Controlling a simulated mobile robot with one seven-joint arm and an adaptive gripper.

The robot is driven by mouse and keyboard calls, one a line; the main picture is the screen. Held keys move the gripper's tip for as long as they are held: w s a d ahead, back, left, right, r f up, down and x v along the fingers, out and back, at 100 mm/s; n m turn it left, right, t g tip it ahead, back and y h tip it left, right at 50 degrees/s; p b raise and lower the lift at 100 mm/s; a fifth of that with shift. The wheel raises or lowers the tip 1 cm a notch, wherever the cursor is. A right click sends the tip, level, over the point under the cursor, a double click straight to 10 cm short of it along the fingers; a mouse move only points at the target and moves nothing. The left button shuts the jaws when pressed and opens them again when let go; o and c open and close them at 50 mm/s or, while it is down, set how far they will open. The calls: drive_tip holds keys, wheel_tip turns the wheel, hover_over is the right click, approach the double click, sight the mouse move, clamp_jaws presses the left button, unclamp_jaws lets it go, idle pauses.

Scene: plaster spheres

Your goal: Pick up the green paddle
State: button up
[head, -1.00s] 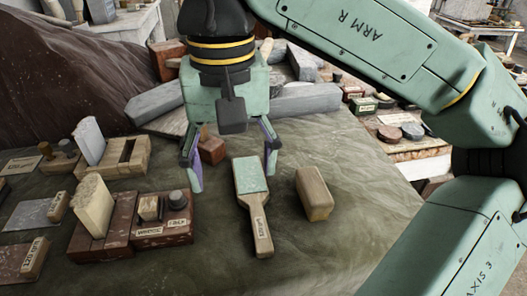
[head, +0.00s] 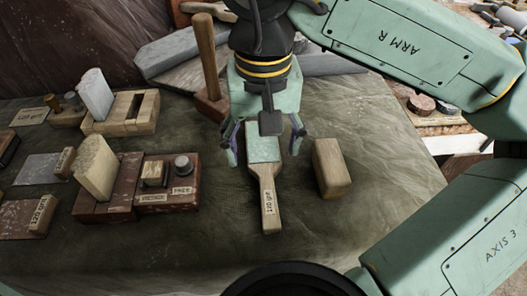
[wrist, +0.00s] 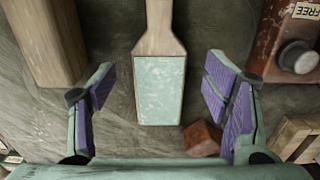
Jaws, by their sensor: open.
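The green paddle (head: 264,151) lies flat on the cloth-covered table, a wooden paddle with a pale green face. Its labelled handle points toward the front of the table. In the wrist view, the green face (wrist: 160,90) sits in the middle, with the handle running to the top. My gripper (head: 262,150) is open over the far, green end of the paddle. In the wrist view, its purple-padded fingers (wrist: 160,95) stand apart on either side of the green face, with clear gaps to it.
A wooden block (head: 331,170) lies close to the right of the paddle. A small red-brown block (wrist: 202,138) shows near one finger in the wrist view. A red-brown tray (head: 166,200) with a knobbed piece stands to the left. The cloth in front is clear.

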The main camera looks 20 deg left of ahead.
sight(264, 158)
drive_tip(key=shift+f, duration=1.25)
drive_tip(key=shift+c, duration=0.5)
drive_tip(key=c, duration=1.2)
